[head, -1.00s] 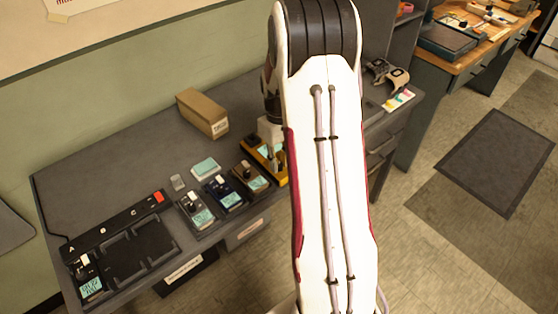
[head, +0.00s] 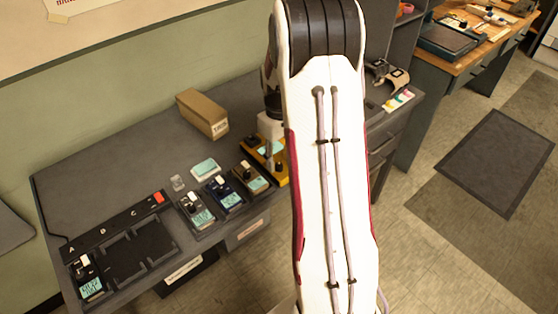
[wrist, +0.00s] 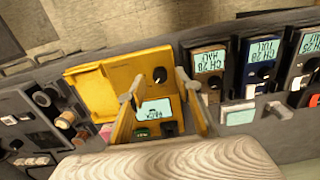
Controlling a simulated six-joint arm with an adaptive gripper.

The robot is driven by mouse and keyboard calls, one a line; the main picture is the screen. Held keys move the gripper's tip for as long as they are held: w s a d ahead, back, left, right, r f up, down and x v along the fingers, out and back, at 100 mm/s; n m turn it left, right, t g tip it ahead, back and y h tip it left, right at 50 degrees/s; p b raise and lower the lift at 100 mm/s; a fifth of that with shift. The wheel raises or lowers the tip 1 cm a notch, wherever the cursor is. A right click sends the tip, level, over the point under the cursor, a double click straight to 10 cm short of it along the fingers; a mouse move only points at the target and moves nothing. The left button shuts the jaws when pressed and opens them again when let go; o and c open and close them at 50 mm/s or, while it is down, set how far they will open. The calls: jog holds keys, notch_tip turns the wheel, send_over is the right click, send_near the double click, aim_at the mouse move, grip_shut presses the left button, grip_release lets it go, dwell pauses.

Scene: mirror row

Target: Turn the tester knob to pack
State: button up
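The yellow tester (wrist: 148,62) lies on the desk in the wrist view, with a dark round knob (wrist: 160,75) and a lit screen (wrist: 155,110). The screen's text is upside down and too small to read surely. I cannot tell which mark the knob points to. My gripper (wrist: 159,92) is open over the tester, its pale fingertips apart on either side of the knob and screen area. I cannot tell whether either touches. In the head view the tester (head: 279,172) is partly hidden by my arm.
Brown, blue and grey handheld units (head: 254,179) (head: 224,195) (head: 196,211) stand left of the tester. A black charging tray (head: 150,240) lies farther left. A cardboard box (head: 202,114) stands behind. Small coloured items (wrist: 65,119) sit beside the tester in the wrist view.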

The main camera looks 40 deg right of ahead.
aim_at(279, 166)
jog(key=shift+r, duration=3.05)
jog(key=shift+s+a+f+m, duration=0.1)
jog(key=shift+s+f+m, duration=0.05)
jog(key=shift+m, duration=0.25)
jog(key=shift+s+a+f+m+g, duration=0.2)
jog(key=shift+s+a+f, duration=0.1)
jog(key=shift+s, duration=0.2)
jog(key=shift+s+a+f+m+g, duration=0.15)
jog(key=shift+s+a+m, duration=0.1)
jog(key=shift+s, duration=0.2)
jog(key=s+a+r+n+t, duration=0.1)
jog(key=s+a+r+t, duration=0.2)
jog(key=s+a+r, duration=0.6)
jog(key=s+a+r+t, duration=0.3)
jog(key=s+a+r, duration=0.6)
jog(key=a, duration=0.6)
jog(key=shift+s+r+n, duration=0.25)
jog(key=shift+s+n, duration=0.1)
jog(key=shift+s, duration=0.15)
jog(key=shift+c, duration=0.3)
